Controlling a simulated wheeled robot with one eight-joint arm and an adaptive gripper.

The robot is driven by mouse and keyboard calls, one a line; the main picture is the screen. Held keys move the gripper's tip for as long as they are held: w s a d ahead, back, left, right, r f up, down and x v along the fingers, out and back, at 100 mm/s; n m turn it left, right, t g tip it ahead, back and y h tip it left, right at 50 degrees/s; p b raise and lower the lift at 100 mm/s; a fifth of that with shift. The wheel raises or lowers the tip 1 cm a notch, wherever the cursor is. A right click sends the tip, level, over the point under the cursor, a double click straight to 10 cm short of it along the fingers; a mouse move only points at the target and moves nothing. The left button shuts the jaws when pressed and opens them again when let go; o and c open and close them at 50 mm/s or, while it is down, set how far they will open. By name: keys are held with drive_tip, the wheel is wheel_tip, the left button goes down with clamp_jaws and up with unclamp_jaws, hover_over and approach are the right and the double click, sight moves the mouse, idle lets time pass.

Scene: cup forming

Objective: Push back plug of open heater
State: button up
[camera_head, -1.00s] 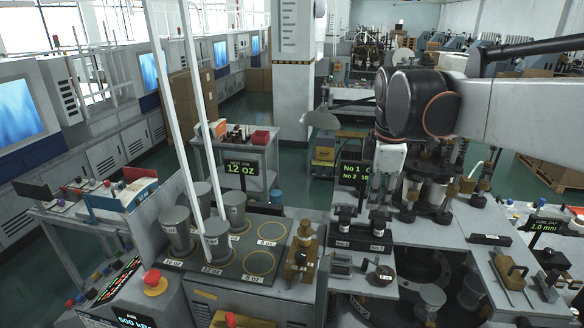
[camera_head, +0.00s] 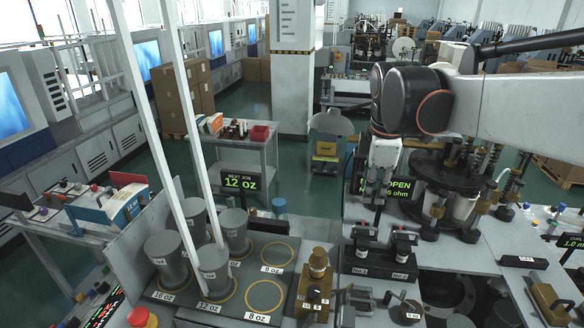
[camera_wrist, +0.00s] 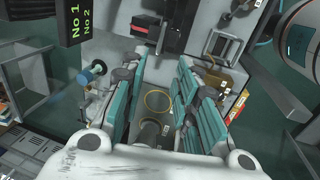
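Two black plugs stand upright side by side in the head view, the left plug (camera_head: 362,240) and the right plug (camera_head: 403,247), on sockets whose small labels look like No.1 and No.2. A black display (camera_head: 398,190) behind them reads OPEN on its upper line and an ohm value below, partly hidden by my arm. The display (camera_wrist: 78,22) also shows in the wrist view with No 1 above No 2. My gripper (camera_wrist: 158,100) has its teal fingers spread apart with nothing between them. In the head view, my gripper (camera_head: 383,160) hangs above and behind the plugs, apart from them.
Several grey cup moulds (camera_head: 213,268) stand on a dark board (camera_head: 262,238) with yellow rings at the left. A brass fitting (camera_head: 318,266) stands between this board and the plugs. A round machine (camera_head: 458,170) stands to the right. Green floor (camera_head: 240,115) lies beyond.

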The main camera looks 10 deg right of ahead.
sight(365, 228)
drive_tip(key=f, duration=0.4)
drive_tip(key=w+f, duration=0.1)
drive_tip(key=f, duration=0.3)
drive_tip(key=w+d+f, duration=0.1)
drive_tip(key=f, duration=0.3)
drive_tip(key=shift+w+f, duration=0.1)
drive_tip(key=shift+f, duration=0.05)
clamp_jaws()
